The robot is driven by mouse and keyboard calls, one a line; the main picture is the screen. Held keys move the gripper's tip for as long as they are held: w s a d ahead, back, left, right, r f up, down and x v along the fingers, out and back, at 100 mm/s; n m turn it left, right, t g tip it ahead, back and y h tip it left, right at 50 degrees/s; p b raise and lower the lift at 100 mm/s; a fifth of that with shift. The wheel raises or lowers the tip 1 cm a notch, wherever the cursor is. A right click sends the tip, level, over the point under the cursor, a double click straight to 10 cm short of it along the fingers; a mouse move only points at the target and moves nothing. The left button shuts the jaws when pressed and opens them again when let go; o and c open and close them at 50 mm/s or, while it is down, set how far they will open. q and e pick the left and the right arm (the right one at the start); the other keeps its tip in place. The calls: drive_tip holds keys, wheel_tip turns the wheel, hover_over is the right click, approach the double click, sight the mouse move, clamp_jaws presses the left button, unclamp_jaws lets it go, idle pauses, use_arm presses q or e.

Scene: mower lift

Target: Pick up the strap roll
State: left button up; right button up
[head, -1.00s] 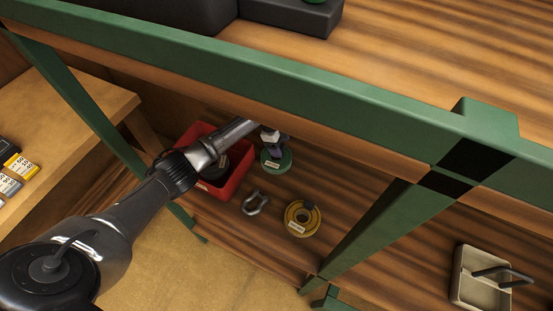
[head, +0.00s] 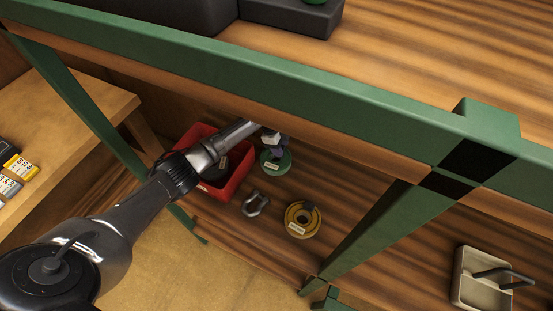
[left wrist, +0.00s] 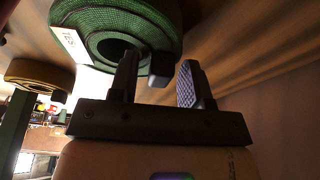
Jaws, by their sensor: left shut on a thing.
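A green strap roll (head: 276,163) with a white label is on the lower wooden shelf, beside a red bin. It fills the top of the left wrist view (left wrist: 118,30), where its round hole shows. My left gripper (head: 272,146) reaches under the upper bench edge to this roll. In the left wrist view the fingers (left wrist: 158,82) stand apart, one by the hole and one by the outer side, shut on the roll's ring. The exact contact is partly hidden. My right gripper is in neither view.
The red bin (head: 236,178) holds dark things. A metal shackle (head: 257,204) and a yellow roll (head: 303,219) lie nearby on the shelf. The green frame beam (head: 330,95) passes above my arm. A beige tray (head: 470,285) stands at the right.

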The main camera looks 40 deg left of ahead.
use_arm(q)
drive_tip(key=shift+r, duration=0.15)
drive_tip(key=shift+r, duration=0.3)
drive_tip(key=r, duration=0.2)
drive_tip(key=d+r+p, duration=0.1)
drive_tip(key=r, duration=0.1)
drive_tip(key=shift+w+d, duration=0.1)
drive_tip(key=w+d+r+p, duration=0.1)
drive_tip(key=d+r, duration=0.5)
drive_tip(key=d, duration=0.4)
drive_tip(key=shift+w+d, duration=0.2)
drive_tip(key=shift+w, duration=0.15)
drive_tip(key=shift+r, duration=0.1)
